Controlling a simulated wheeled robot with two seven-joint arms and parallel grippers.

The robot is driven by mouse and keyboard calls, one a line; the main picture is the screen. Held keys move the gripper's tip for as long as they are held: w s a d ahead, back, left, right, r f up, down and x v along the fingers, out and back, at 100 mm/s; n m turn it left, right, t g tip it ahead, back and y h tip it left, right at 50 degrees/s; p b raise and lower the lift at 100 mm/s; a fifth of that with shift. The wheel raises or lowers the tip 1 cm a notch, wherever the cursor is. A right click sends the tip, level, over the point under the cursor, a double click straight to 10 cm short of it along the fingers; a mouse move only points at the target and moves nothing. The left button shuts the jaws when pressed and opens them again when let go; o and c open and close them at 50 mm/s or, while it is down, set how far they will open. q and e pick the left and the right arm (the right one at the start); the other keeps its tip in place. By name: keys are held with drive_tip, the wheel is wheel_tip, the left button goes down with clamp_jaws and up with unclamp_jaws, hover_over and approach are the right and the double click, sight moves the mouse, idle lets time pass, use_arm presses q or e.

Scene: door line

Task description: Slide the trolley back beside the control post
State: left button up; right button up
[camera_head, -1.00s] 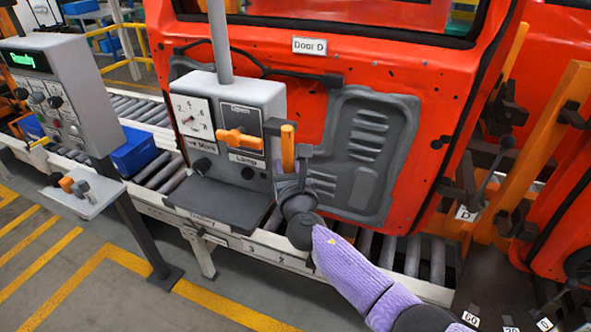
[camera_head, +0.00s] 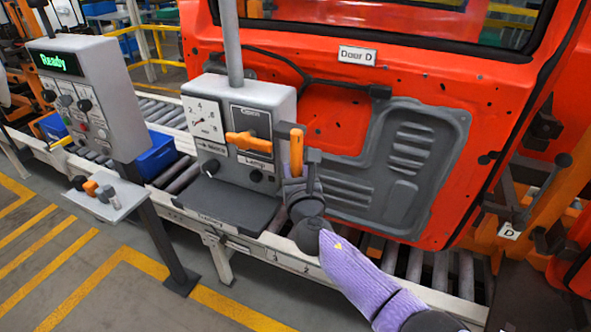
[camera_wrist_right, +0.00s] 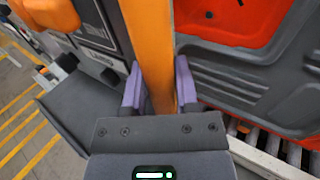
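The trolley (camera_head: 222,155) is a grey box on a rail, with a dial, an orange knob, a front shelf and an upright pole. Its upright orange handle (camera_head: 297,150) is on its right side. My right gripper (camera_head: 299,182) is at this handle; in the right wrist view its purple fingers (camera_wrist_right: 160,88) lie on both sides of the orange bar (camera_wrist_right: 150,40), shut on it. The control post (camera_head: 95,100) stands to the left with a green "Ready" display. A gap with a blue bin remains visible between post and trolley. My left gripper is out of view.
A red door panel (camera_head: 330,120) labelled "Door D" stands behind the trolley. The white numbered rail (camera_head: 330,277) runs along the roller conveyor. The blue bin (camera_head: 157,155) sits on the conveyor. Orange frames (camera_head: 555,195) stand at right. The yellow-striped floor (camera_head: 60,260) in front is clear.

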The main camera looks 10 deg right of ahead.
drive_tip(key=o, duration=0.4)
drive_tip(key=shift+s+p, duration=0.3)
drive_tip(key=shift+s, duration=0.1)
drive_tip(key=s+p, duration=0.1)
drive_tip(key=s, duration=0.8)
drive_tip(key=shift+s+d, duration=0.1)
drive_tip(key=shift+d, duration=0.1)
